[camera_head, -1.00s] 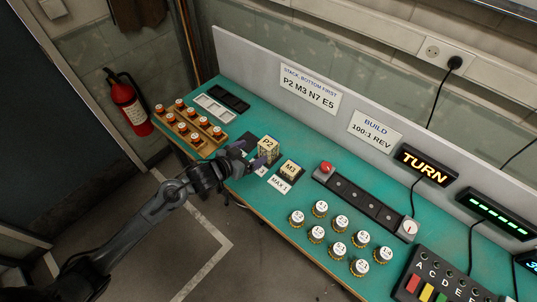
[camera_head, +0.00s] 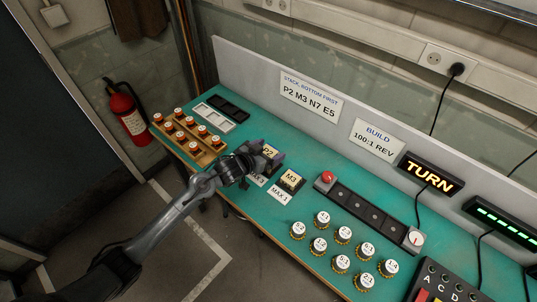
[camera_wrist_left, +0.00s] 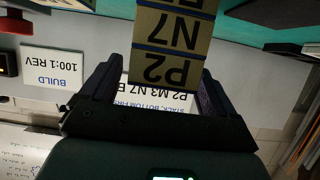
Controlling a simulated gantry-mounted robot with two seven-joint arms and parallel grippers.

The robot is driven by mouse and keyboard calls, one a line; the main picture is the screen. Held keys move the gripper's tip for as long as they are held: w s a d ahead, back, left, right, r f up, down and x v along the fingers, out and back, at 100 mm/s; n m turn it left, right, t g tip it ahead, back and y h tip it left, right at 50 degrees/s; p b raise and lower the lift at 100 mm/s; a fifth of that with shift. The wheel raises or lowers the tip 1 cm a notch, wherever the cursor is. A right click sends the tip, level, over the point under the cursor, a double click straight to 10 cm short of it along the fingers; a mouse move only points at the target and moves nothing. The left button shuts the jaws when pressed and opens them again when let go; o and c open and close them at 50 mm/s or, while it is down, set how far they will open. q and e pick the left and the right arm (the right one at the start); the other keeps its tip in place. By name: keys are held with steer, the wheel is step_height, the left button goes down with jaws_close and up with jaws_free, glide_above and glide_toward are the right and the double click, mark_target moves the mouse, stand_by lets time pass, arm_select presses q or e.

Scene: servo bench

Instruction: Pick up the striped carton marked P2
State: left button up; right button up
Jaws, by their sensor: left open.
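The striped carton marked P2 (camera_head: 268,152) is at the top of a stack on the green bench, left of the M3 carton (camera_head: 291,178). In the left wrist view, which is upside down, the P2 carton (camera_wrist_left: 165,71) is tan with dark blue bands. An N7 carton (camera_wrist_left: 174,31) adjoins it, with part of another beyond. My left gripper (camera_head: 259,162) is at the stack. Its open fingers stand either side of P2; I cannot tell whether they touch it. The arm and gripper hide the stack's lower part in the head view. My right gripper is out of view.
A wooden rack of orange-and-white pieces (camera_head: 184,142) and a white tray (camera_head: 214,117) lie to the left. Several round numbered pieces (camera_head: 343,235) and a dark strip with a red knob (camera_head: 366,211) lie to the right. The back panel carries a stacking sign (camera_head: 309,96).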

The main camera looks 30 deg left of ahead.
arm_select(q)
steer(key=shift+w+d+f, duration=0.15)
steer(key=shift+w+f, duration=0.15)
steer(key=shift+w, duration=0.35)
steer(key=c, duration=1.1)
steer(key=shift+r, duration=0.15)
